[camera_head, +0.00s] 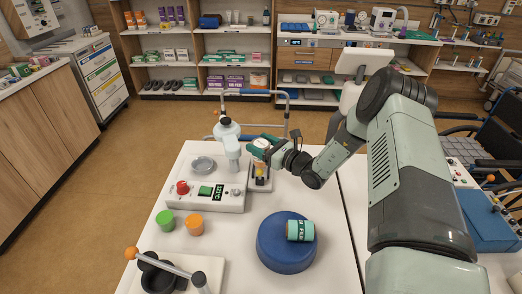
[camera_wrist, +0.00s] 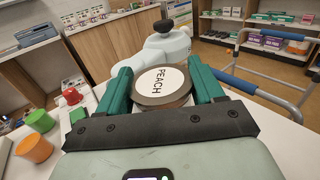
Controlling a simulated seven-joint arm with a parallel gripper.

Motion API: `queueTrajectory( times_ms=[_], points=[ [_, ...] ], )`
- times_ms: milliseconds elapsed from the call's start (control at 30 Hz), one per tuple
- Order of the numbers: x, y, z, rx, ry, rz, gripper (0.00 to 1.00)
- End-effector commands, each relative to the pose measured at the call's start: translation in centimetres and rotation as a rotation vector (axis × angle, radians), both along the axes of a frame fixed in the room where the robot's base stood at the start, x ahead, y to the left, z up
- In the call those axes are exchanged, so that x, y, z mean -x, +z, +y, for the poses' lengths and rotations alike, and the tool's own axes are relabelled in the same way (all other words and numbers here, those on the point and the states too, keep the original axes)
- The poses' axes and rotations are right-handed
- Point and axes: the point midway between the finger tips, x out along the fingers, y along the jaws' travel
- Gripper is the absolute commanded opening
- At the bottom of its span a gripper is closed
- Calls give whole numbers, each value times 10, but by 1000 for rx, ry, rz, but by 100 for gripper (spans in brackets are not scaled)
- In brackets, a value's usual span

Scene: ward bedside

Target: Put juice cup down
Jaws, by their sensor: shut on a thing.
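My gripper (camera_head: 264,147) has green fingers and is shut on the juice cup, with one finger on each side of it in the wrist view (camera_wrist: 163,92). The cup has a round white lid that reads PEACH (camera_wrist: 160,82). In the head view the juice cup (camera_head: 260,153) shows only in part between the fingers. It is at the small dark stand (camera_head: 261,184) at the right end of the white device. I cannot tell whether its base touches the stand.
The white device (camera_head: 207,196) has a red knob, a green display and an upright head (camera_head: 228,140) close to my gripper. Green (camera_head: 165,220) and orange (camera_head: 194,224) cups stand in front. A teal can (camera_head: 300,230) lies on a blue round base (camera_head: 272,250). A grey dish (camera_head: 203,164) stands behind.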

Motion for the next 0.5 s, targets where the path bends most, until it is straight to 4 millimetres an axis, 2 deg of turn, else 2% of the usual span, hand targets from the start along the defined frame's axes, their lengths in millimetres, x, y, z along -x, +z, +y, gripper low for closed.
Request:
queueTrajectory(
  times_ms=[133, 500],
  points=[
    [0, -20, 1, -2, 1, -1, 30],
    [0, -24, 0, -2, 0, -1, 30]
  ],
)
